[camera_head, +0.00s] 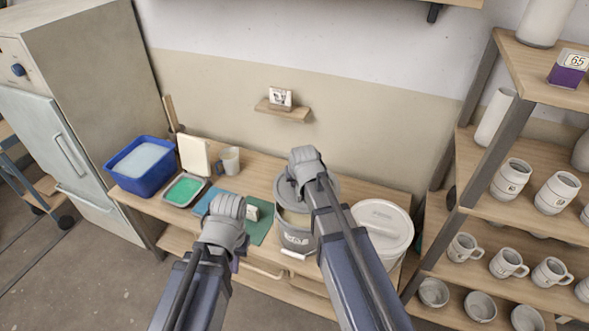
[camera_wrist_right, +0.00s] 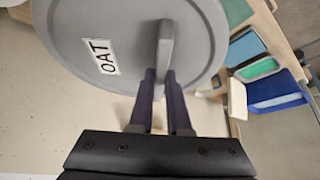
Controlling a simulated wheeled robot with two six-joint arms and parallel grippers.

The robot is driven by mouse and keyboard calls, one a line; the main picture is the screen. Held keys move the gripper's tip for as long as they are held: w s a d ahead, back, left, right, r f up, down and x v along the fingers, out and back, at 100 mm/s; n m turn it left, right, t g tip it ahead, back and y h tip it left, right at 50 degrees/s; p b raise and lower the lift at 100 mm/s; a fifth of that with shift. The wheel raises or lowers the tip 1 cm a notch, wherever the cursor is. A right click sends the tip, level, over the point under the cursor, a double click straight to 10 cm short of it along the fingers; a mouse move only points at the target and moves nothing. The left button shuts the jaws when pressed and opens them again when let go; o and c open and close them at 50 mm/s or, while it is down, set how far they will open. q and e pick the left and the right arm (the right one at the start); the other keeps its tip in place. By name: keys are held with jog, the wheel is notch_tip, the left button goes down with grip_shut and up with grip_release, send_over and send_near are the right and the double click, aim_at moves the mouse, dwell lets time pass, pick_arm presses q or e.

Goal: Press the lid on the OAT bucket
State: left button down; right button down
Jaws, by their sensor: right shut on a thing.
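The grey lid (camera_head: 285,190) is in my right gripper (camera_head: 305,172), over or just above the grey bucket (camera_head: 296,238) on the bench. In the right wrist view the round lid (camera_wrist_right: 105,40) carries a white OAT label, and the fingers (camera_wrist_right: 163,85) are shut on its upright handle (camera_wrist_right: 165,45). The bucket has a dark label too small to read surely. My right forearm hides part of the bucket and lid, so I cannot tell whether they touch. My left gripper (camera_head: 228,208) is in front of the bench, left of the bucket; its fingers are not clear.
A white lidded bucket (camera_head: 383,228) stands close to the right of the grey bucket. A blue tub (camera_head: 143,165), green tray (camera_head: 184,190) and mug (camera_head: 229,160) are at the left of the bench. A shelf rack (camera_head: 452,175) with mugs stands on the right.

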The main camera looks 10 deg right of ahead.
jog(key=shift+w, duration=0.25)
jog(key=shift+s, duration=0.1)
jog(key=shift+f+b, duration=0.55)
jog(key=shift+b, duration=0.05)
notch_tip(320, 180, down, 5)
jog(key=b, duration=0.5)
jog(key=shift+f, duration=0.1)
jog(key=shift+f+b, duration=0.8)
jog(key=shift+b, duration=0.1)
dwell(1.5)
jog(key=c, duration=0.8)
grip_release()
jog(key=shift+o, duration=0.4)
